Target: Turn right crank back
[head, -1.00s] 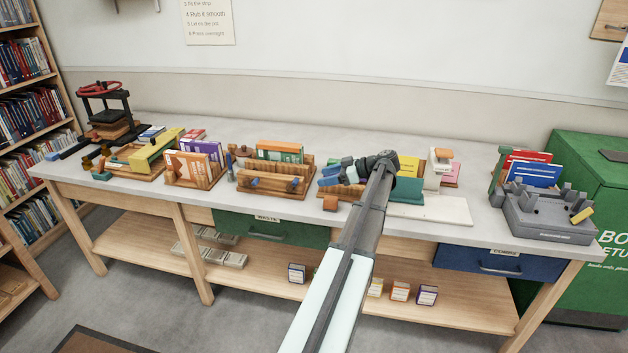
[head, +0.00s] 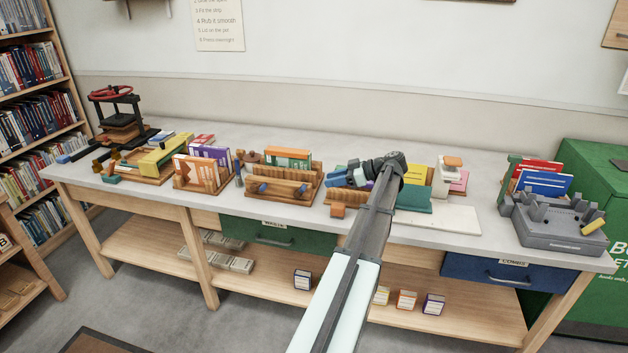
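A wooden holder (head: 283,199) stands mid-table with books or cards in its back slot. Two small knobs show on its front: a blue left one (head: 262,188) and a darker right one (head: 303,189), which may be the cranks. My gripper (head: 340,178) is to the right of this holder, pointing left over a second wooden rack (head: 332,197). Blue pieces show at its tip, and I cannot tell whether they are part of it or of the rack. Its fingers are too small to tell open from shut. It looks apart from the right knob.
A black press with a red wheel (head: 110,93) and a purple-and-orange book stand (head: 200,172) are to the left. A green board (head: 414,200), a white board (head: 452,219) and a grey fixture (head: 545,230) are to the right. Bare tabletop (head: 235,135) lies behind.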

